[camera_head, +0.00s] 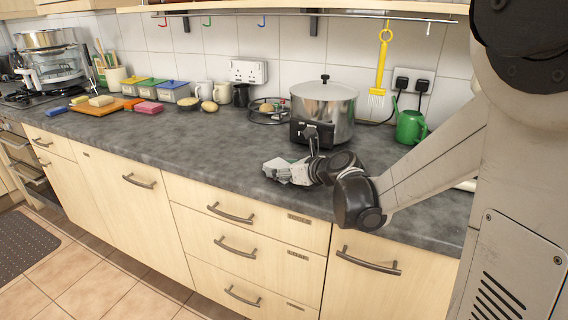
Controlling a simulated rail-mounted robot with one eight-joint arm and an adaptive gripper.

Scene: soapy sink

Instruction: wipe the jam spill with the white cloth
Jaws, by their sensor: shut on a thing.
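My gripper (308,170) is low over the front part of the worktop, in front of the large steel pot. It is shut on a pale, crumpled thing that looks like the white cloth (281,171). The cloth lies at or just above the counter surface; I cannot tell if it touches. I cannot make out the jam spill; the cloth, gripper or arm may hide it.
The grey worktop (200,146) is clear to the left of my gripper. The steel pot (325,105) stands close behind it, with a green watering can (410,127) to the right. A wire rack (268,113), mugs, boxes and food line the wall.

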